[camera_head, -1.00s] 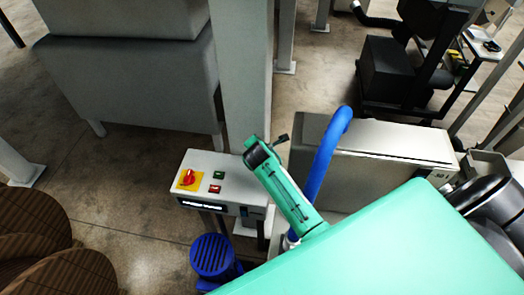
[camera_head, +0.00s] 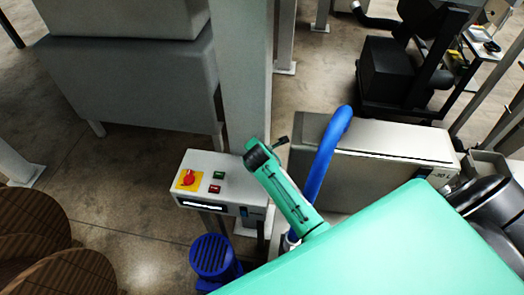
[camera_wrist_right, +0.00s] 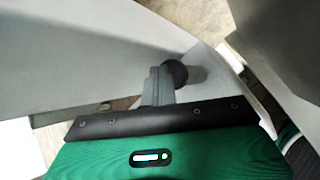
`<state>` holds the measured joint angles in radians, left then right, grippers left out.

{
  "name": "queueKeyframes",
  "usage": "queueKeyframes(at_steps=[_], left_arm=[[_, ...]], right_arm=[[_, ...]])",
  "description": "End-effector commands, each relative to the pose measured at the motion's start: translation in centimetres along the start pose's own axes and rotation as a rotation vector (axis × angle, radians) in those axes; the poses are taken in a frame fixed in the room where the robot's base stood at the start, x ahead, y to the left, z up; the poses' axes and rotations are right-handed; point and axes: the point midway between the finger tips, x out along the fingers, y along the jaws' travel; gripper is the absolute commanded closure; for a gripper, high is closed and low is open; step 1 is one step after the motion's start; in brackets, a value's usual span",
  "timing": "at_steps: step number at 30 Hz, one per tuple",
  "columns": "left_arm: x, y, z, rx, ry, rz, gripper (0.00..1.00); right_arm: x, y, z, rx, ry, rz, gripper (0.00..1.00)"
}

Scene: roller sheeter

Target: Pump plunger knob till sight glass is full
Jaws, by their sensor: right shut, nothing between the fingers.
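In the right wrist view a round black knob (camera_wrist_right: 174,73) shows just beyond my right gripper (camera_wrist_right: 158,82). The grey fingers of my right gripper are shut with nothing between them, and the knob is beside their tips. I cannot tell whether they touch. In the head view I cannot make out the knob. A sight glass cannot be told for certain in either view. My left gripper is not in view.
In the head view a control box (camera_head: 215,182) has a red switch and two buttons. A blue hose (camera_head: 322,160) curves beside a green tubular part (camera_head: 292,197) with a black end. A grey cabinet (camera_head: 385,160) stands behind.

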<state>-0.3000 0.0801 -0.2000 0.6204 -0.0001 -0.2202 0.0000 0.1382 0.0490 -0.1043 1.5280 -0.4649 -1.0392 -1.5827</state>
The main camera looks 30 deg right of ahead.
Motion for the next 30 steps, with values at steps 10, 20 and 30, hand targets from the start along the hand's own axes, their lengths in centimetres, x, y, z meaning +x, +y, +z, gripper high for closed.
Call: queueKeyframes(at_steps=[10, 20, 30], left_arm=[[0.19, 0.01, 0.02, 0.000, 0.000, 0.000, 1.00], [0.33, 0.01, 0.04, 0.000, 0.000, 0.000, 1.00], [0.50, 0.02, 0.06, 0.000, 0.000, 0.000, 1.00]], right_arm=[[0.35, -0.32, -0.31, -0.001, 0.001, -0.001, 1.00], [0.64, -0.55, -0.52, 0.000, 0.001, -0.002, 1.00], [0.93, -0.76, -0.74, -0.001, 0.001, -0.002, 1.00]])
